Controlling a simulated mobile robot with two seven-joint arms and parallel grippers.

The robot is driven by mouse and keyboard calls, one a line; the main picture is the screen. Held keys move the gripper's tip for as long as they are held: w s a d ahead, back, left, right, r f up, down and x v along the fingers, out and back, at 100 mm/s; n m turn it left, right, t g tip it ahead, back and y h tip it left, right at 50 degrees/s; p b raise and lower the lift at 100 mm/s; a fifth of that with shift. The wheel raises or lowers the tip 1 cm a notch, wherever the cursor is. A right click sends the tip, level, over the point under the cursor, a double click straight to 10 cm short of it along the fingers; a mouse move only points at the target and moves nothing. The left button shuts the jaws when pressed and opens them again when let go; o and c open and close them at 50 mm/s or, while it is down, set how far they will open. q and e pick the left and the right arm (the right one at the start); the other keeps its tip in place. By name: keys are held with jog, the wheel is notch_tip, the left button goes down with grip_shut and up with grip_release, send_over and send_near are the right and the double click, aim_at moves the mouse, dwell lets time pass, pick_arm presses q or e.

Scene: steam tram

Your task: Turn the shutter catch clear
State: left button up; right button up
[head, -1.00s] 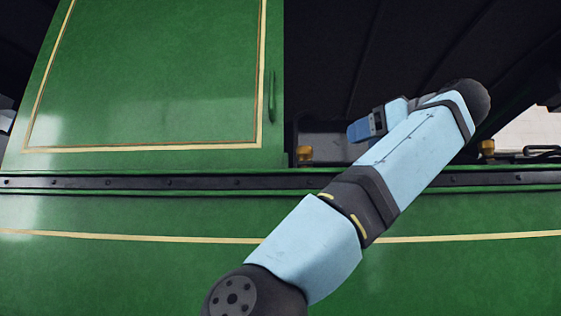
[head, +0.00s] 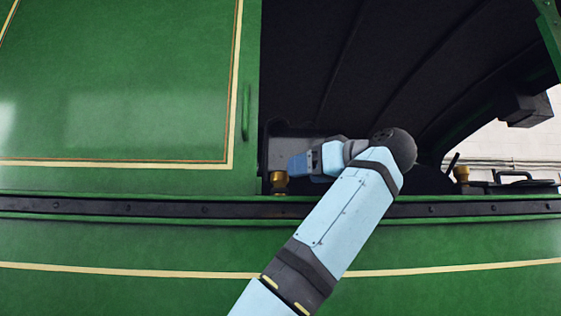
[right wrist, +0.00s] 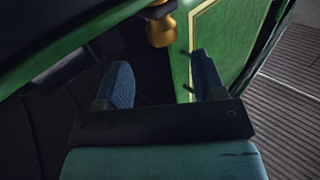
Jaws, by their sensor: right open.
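My right gripper (head: 299,164) is open and empty in the opening beside the green panel (head: 130,80). Its two blue fingers stand apart in the right wrist view (right wrist: 164,78). A small brass fitting (head: 278,182) stands on the ledge, just below and left of the fingers in the head view. It also shows in the right wrist view (right wrist: 160,28), ahead of the fingers and not between them. A slim green upright handle (head: 246,112) is on the panel's right edge. I cannot tell for sure which fitting is the shutter catch. My left gripper is not in view.
A dark riveted rail (head: 130,207) runs along the green side below the ledge. A second brass fitting (head: 461,174) and dark parts stand further right. The dark opening behind my arm has free room. A ribbed floor (right wrist: 285,95) shows in the right wrist view.

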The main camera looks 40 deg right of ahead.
aim_at(285, 173)
jog(key=x, duration=0.2)
jog(key=p+x, duration=0.1)
jog(key=x, duration=0.1)
jog(key=p+x, duration=0.1)
jog(key=x, duration=0.1)
jog(key=shift+w+a+r, duration=0.1)
jog(key=shift+w+a, duration=0.1)
jog(key=shift+a, duration=0.2)
jog(key=shift+w, duration=0.45)
jog(key=c, duration=0.9)
